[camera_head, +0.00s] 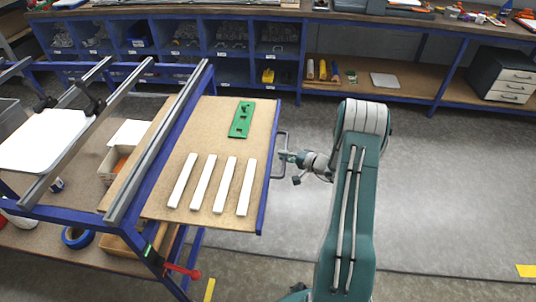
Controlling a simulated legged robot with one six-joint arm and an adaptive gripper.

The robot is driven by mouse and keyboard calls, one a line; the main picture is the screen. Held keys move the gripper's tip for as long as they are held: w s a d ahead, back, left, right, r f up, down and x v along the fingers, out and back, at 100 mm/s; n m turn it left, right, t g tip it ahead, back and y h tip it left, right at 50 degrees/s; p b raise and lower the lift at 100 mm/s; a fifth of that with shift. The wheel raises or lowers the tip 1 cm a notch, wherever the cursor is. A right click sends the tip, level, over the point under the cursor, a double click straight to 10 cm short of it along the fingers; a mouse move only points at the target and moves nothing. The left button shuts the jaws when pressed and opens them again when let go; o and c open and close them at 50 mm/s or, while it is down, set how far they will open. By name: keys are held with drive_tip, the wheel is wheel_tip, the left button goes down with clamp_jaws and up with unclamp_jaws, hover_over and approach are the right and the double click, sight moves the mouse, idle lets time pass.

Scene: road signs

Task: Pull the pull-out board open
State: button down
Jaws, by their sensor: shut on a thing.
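The pull-out board (190,145) is a brown wooden panel with a blue edge, sticking out from the right side of the blue-framed workbench (152,190). A grey bar handle (275,172) is on its right edge. My gripper (285,156) comes from the right and is shut on this handle; the fingers are small in the picture. Several white strips (227,184) and a green plate (242,119) with dark parts lie on the board.
Metal rails (160,135) run along the workbench left of the board. A red-handled clamp (182,270) sticks out at its front corner. Blue shelving (180,35) and a long bench with a drawer unit (500,75) stand behind. The grey floor (440,190) to the right is clear.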

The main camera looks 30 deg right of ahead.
drive_tip(key=shift+s+d+f, duration=0.2)
drive_tip(key=shift+s+d, duration=0.5)
drive_tip(key=shift+d, duration=0.2)
drive_tip(key=c, duration=0.6)
unclamp_jaws()
drive_tip(key=shift+c, duration=0.2)
drive_tip(key=shift+w+d, duration=0.1)
drive_tip(key=v, duration=1.2)
